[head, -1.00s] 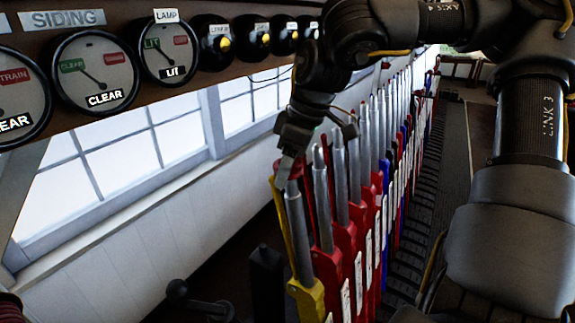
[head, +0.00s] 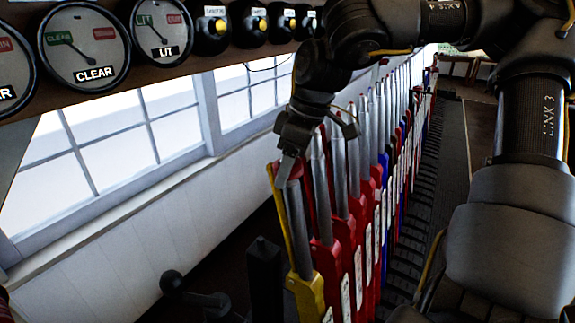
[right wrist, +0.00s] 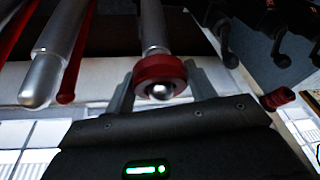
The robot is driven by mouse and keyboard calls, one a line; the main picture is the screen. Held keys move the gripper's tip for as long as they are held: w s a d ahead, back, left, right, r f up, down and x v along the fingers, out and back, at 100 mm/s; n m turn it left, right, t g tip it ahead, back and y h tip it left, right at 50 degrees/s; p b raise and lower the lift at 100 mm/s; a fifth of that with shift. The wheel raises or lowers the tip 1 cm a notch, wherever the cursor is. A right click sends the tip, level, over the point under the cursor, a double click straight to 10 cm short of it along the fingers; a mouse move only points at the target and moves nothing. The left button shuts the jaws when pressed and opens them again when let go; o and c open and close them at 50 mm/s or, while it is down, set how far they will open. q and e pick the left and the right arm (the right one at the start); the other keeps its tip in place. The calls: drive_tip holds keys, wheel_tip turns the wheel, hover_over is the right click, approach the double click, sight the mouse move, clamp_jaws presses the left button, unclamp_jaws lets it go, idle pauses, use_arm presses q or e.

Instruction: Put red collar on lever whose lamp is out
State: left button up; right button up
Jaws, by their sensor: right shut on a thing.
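The red collar (right wrist: 160,72) is around the top of the nearest lever, and the lever's bright rounded tip shows through its hole in the right wrist view. In the head view the collar (head: 291,171) sits at the top of this steel lever (head: 299,232), which has a yellow lower part. My right gripper (right wrist: 163,88) is shut on the collar, one finger on each side. It shows above the lever in the head view (head: 287,166). The lamp dial (head: 160,30) reads LIT. My left gripper is out of view.
A long row of levers with red, blue and other lower parts (head: 345,235) stands close behind the nearest one. A CLEAR dial (head: 86,45) and several black knobs (head: 211,30) line the shelf above. A black post (head: 265,280) stands left of the nearest lever.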

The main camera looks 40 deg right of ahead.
drive_tip(key=shift+f, duration=0.2)
drive_tip(key=o, duration=1)
drive_tip(key=shift+o, duration=0.4)
drive_tip(key=shift+r, duration=0.1)
drive_tip(key=shift+p+v, duration=2.9)
drive_tip(key=shift+v, duration=1.55)
drive_tip(key=shift+s, duration=0.1)
